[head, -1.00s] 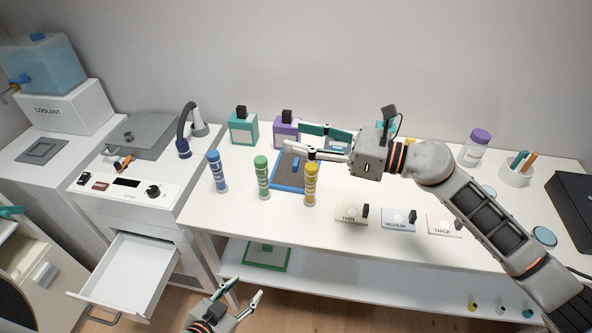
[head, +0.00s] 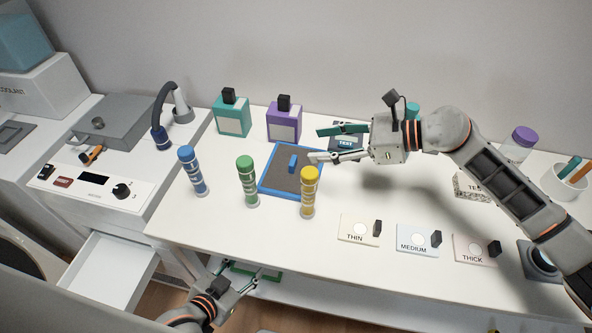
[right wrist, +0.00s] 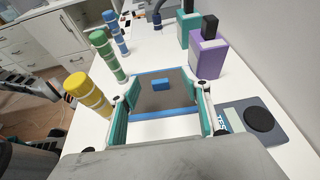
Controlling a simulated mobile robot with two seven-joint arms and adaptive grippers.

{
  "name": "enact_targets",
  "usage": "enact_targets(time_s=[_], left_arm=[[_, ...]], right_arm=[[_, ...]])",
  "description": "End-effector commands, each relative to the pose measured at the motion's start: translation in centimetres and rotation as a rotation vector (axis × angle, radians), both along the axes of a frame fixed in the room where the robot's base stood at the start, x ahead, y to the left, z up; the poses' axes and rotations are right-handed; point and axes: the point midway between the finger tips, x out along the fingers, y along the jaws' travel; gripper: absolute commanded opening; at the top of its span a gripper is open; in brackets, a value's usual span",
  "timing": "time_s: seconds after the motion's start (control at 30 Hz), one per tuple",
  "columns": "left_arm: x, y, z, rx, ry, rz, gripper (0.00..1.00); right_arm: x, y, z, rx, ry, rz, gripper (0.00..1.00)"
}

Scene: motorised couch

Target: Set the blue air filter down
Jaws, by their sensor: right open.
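The blue air filter (head: 265,187), a flat dark panel with a blue frame and a small blue handle (head: 292,163), lies flat on the white table. In the right wrist view the filter (right wrist: 165,114) shows between and beyond the fingers, with its handle up. My right gripper (head: 315,144) is open and empty, just right of the filter's far right corner; its fingers also show in the right wrist view (right wrist: 162,98). My left gripper (head: 240,272) is open and low in front of the table, with nothing seen between its fingers.
Blue (head: 193,171), green (head: 247,182) and yellow (head: 309,192) banded cylinders stand left and in front of the filter. Teal (head: 231,118) and purple (head: 284,122) bottles stand behind it. Thin, medium and thick plates lie to the right. An open drawer (head: 108,272) is at lower left.

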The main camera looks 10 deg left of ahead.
Motion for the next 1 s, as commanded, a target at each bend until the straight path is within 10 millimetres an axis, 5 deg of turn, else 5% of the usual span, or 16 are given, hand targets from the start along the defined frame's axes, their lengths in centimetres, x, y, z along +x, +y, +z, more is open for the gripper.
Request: enact_targets(time_s=[0.03, 0.17, 1.0], left_arm=[[-0.5, 0.1, -1.9, 0.003, 0.014, 0.000, 0.44], [-0.7, 0.2, -3.1, 0.008, 0.023, -0.001, 0.44], [-0.7, 0.1, -2.7, 0.005, 0.022, 0.000, 0.44]], right_arm=[[-0.1, 0.0, -2.6, 0.000, 0.022, 0.000, 0.47], [-0.2, 0.0, -4.6, 0.000, 0.039, -0.001, 0.47], [-0.5, 7.3, -7.3, 0.000, 0.038, -0.002, 0.47]])
